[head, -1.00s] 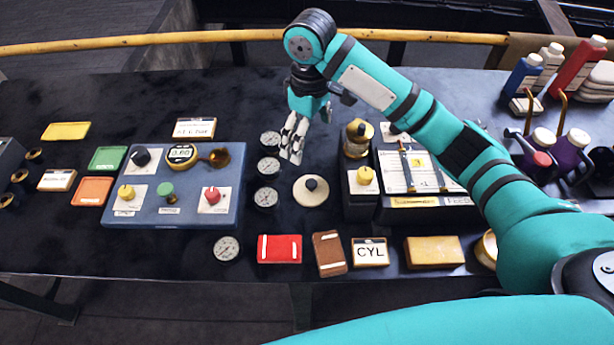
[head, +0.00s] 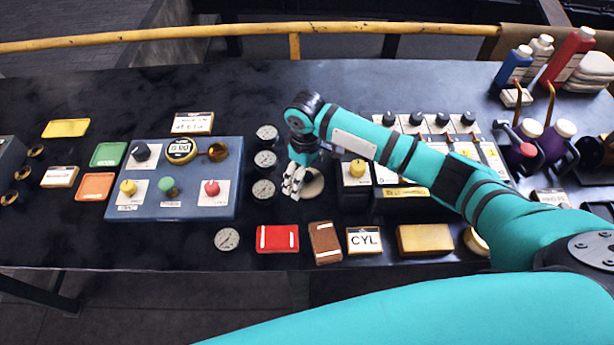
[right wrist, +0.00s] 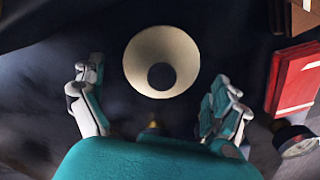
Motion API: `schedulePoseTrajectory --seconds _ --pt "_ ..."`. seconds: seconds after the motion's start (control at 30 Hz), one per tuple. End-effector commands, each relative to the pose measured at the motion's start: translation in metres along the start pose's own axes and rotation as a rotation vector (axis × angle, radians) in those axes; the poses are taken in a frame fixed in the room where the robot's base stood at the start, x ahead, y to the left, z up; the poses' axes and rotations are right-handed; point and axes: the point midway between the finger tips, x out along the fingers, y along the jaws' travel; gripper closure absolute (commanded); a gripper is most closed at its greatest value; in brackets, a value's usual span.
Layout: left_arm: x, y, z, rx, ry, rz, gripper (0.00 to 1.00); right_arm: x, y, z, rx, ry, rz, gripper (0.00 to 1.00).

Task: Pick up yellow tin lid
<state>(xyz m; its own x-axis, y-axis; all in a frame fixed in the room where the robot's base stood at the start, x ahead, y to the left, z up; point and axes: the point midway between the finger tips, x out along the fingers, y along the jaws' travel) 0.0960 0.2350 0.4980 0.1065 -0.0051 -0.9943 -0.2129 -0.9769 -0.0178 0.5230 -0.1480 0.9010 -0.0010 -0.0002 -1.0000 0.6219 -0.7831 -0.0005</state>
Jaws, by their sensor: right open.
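A flat yellow rectangular piece (head: 66,128) lies at the far left. My left gripper is not in view.
Three round gauges (head: 265,159) stand in a column left of the lid. A blue control panel (head: 225,190) is further left. A knobbed console (head: 356,196) stands to the right. A red case (head: 278,239) and a brown one (head: 325,243) lie in front.

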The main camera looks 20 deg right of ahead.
Motion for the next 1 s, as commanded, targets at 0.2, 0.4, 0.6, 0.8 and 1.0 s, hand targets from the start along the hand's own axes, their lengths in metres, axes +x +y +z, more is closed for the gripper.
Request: schedulePoseTrajectory --seconds 0.2,0.4,0.6,0.8,1.0 --pt "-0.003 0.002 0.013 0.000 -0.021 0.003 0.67 0.013 0.000 0.000 0.000 0.001 0.001 0.00" --pt "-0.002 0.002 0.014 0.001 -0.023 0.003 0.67 0.013 0.000 0.000 0.000 0.001 0.001 0.05" --pt "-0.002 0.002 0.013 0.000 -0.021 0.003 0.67 0.013 0.000 0.000 0.000 0.001 0.001 0.31" --pt "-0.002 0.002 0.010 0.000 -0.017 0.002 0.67 0.013 0.000 0.000 0.000 0.001 0.001 0.53" --pt "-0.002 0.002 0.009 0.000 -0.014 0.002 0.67 0.012 0.000 0.000 0.000 0.002 0.001 0.54"
